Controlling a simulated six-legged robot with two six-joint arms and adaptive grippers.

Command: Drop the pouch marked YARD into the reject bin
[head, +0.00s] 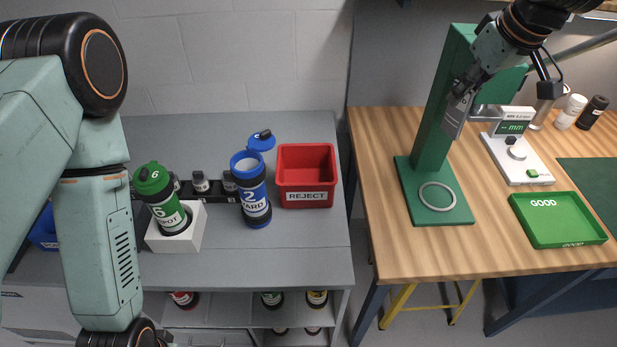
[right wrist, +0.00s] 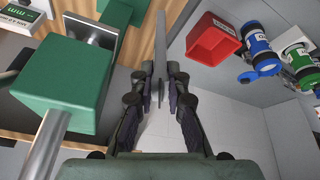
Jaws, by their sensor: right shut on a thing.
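My right gripper (head: 464,90) is raised in front of the green stand on the wooden table. It is shut on a thin grey pouch (head: 454,118), which hangs down; its marking is too small to read. The right wrist view shows the pouch (right wrist: 161,45) edge-on between the fingers (right wrist: 160,78). The red bin marked REJECT (head: 306,198) stands on the grey bench, left of and apart from the gripper; it also shows in the right wrist view (right wrist: 213,40). The bin looks empty. My left arm is at the left, its gripper out of view.
A blue tube marked 2 YARD (head: 254,200) stands uncapped left of the bin. A green tube marked 6 (head: 167,208) sits in a white block. The green stand (head: 432,130), a gauge (head: 517,155) and a green GOOD tray (head: 560,220) are on the table. A gap separates bench and table.

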